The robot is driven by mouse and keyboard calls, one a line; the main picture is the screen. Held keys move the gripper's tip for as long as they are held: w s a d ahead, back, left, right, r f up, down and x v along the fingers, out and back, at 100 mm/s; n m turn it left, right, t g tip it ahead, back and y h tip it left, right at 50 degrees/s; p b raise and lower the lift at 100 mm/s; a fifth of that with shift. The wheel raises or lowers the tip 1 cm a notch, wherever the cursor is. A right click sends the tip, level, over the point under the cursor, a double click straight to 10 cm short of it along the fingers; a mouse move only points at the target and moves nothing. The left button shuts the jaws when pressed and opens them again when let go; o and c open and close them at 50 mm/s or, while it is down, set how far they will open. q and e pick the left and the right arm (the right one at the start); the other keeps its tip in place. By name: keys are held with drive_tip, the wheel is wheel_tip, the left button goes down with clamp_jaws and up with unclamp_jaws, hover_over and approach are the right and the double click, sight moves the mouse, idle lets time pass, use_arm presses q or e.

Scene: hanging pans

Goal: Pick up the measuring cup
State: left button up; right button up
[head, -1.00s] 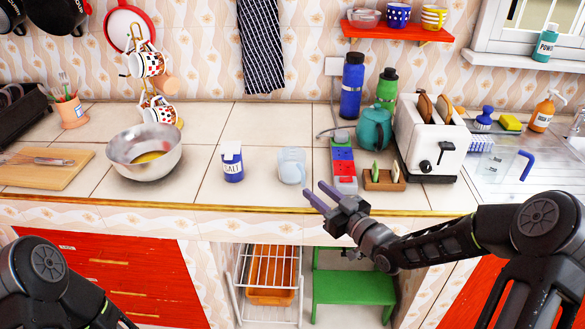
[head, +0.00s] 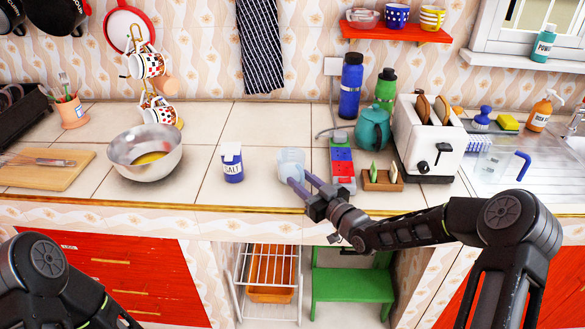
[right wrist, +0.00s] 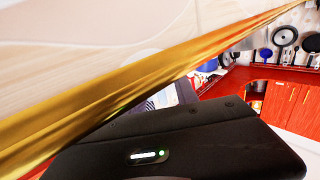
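The measuring cup (head: 291,160), a pale see-through cup, stands upright on the tiled counter near its front edge, right of the salt container. My right gripper (head: 299,179) reaches in from the lower right. Its two fingers are apart, and their tips overlap the cup's lower front and right side in the head view. I cannot tell whether they touch it. The fingers hide part of the cup. In the right wrist view, the counter edge and my own dark wrist housing fill most of the picture, and the cup is not clearly seen. My left gripper is out of view.
The salt container (head: 232,162) stands left of the cup, and a metal bowl (head: 145,150) farther left. The counter's gold front edge (head: 220,208) runs below the gripper.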

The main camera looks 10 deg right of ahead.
drive_tip(key=shift+c, duration=0.3)
clamp_jaws()
idle(0.4)
idle(1.1)
